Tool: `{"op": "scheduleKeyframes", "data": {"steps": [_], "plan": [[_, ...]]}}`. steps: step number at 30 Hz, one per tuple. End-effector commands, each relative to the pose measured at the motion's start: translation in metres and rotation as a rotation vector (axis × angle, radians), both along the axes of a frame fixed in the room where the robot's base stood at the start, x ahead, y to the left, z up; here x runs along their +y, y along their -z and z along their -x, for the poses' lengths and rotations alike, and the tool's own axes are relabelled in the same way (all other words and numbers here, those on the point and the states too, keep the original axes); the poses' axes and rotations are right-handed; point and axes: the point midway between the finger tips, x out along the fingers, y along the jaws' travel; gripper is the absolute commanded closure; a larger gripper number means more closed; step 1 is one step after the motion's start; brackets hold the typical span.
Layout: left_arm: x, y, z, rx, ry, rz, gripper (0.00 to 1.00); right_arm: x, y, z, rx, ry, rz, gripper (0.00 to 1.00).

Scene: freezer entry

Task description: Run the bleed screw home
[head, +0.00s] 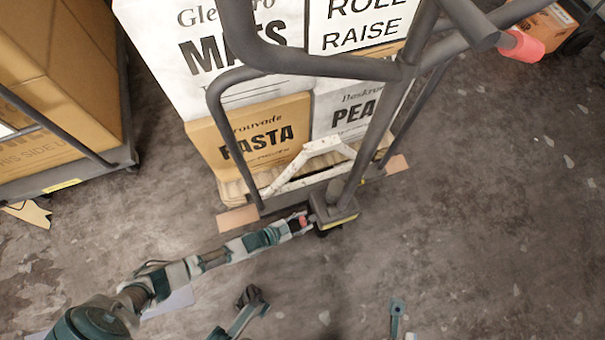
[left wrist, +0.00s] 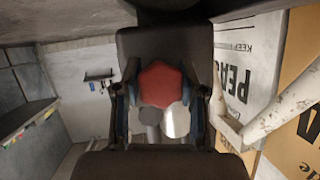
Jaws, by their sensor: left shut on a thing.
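My left gripper (head: 303,222) reaches in from the left to the lower front corner of a grey roll cart. It is shut on a red hexagonal piece, taken as the bleed screw (left wrist: 160,84), which sits between its fingers in the left wrist view. In the head view only a small bit of red shows at the fingertips, next to the cart's dark base corner (head: 334,212). The screw's thread and seat are hidden. A dark claw-like end (head: 251,297) low in the head view may be my right gripper; its jaws cannot be made out.
The cart's tubular frame (head: 290,61) rises close beyond my left gripper, with a pasta box (head: 262,140) and other boxes stacked behind it. A second cart (head: 68,177) with cartons stands at left. Bare stained floor (head: 480,220) is open at right.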

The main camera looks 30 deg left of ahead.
Motion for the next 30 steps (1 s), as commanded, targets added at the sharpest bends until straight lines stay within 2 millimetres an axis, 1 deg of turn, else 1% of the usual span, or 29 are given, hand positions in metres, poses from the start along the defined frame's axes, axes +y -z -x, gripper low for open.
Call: {"op": "scheduleKeyframes", "data": {"steps": [1, 10, 25, 30], "plan": [[0.003, -0.001, -0.001, -0.002, -0.004, -0.004, 0.94, 0.000, 0.000, 0.000, -0.001, 0.000, 0.000, 0.48], [0.000, -0.002, -0.001, -0.054, -0.004, -0.061, 0.94, -0.001, -0.004, 0.002, -0.002, 0.002, 0.005, 0.48], [-0.002, 0.000, 0.001, -0.272, -0.005, -0.341, 0.94, -0.001, 0.009, 0.000, 0.033, 0.001, 0.010, 0.48], [-0.002, 0.001, 0.001, -0.329, -0.003, -0.415, 0.94, 0.000, 0.005, -0.001, 0.007, 0.000, 0.010, 0.48]]}}
